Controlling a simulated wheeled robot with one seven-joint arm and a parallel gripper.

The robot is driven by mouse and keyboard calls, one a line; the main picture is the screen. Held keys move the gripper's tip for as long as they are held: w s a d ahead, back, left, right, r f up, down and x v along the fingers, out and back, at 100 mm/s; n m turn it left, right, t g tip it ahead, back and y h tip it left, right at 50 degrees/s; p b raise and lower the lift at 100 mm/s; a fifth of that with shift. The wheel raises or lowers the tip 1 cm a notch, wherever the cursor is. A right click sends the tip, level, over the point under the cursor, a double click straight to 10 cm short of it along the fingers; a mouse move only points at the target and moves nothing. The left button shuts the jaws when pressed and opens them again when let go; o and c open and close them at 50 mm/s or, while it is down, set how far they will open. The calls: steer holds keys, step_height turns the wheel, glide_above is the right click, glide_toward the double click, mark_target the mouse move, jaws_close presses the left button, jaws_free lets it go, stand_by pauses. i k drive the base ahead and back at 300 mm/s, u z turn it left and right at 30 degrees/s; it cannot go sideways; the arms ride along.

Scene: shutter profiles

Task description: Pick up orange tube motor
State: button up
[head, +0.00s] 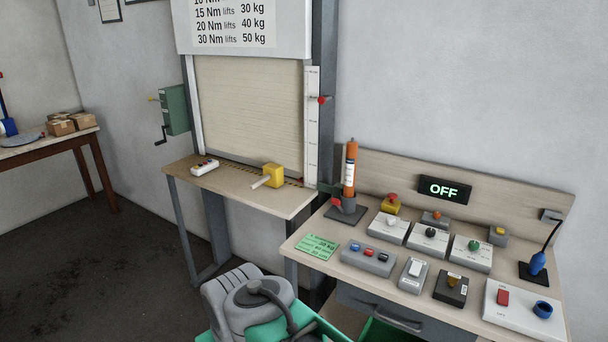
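The orange tube motor (350,168) stands upright at the left back of the workbench, with a white label on its side. Its lower end sits in a dark grey holder (347,209) on a flat dark base. A red part shows at the holder's left side. My gripper does not show in the head view, so its state and its place relative to the motor cannot be seen.
The workbench (322,262) carries several switch boxes, a green card (317,247) and an OFF display (444,189). Left of it, a narrower table (235,190) below a shutter holds a yellow block (273,175). Dark floor (130,270) is open at left.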

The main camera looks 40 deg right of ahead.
mark_target(352, 146)
steer(key=u, duration=0.15)
steer(key=i, duration=0.85)
steer(key=z, duration=1.05)
steer(key=i, duration=1)
steer(key=z, duration=0.3)
